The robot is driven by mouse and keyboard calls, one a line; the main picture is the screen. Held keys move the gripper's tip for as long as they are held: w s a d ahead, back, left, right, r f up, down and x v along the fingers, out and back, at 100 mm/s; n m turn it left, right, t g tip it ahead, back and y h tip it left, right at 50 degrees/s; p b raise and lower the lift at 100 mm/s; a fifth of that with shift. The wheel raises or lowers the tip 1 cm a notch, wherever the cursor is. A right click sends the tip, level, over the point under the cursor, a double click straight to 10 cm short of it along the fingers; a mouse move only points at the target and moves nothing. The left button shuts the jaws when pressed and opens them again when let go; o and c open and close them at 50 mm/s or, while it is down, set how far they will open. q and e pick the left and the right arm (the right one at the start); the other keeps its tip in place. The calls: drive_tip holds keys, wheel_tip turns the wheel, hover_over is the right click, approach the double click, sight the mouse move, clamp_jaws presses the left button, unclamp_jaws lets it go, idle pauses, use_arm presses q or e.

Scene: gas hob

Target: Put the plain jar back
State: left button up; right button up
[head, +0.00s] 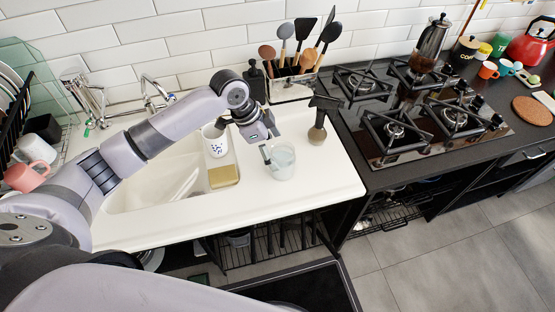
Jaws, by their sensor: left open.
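A clear, unmarked glass jar (283,163) stands upright on the white counter (320,180), right of the sink. A dark upright strip shows at its left side; I cannot tell whether it is a handle or a clasp. My left gripper (262,131) is open and points down just above and behind the jar, a little to its left. It looks empty, and I cannot tell whether any finger touches the jar. A white patterned jar or cup (214,141) stands at the sink's right edge, partly behind the left arm. My right gripper is not in view.
A utensil rack (290,86) stands by the wall. Canisters and a red kettle (530,45) stand far right. The counter's front right is clear.

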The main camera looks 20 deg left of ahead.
use_arm(q)
drive_tip(key=v, duration=0.5)
drive_tip(key=shift+s+a+r, duration=0.1)
drive_tip(key=shift+r, duration=0.2)
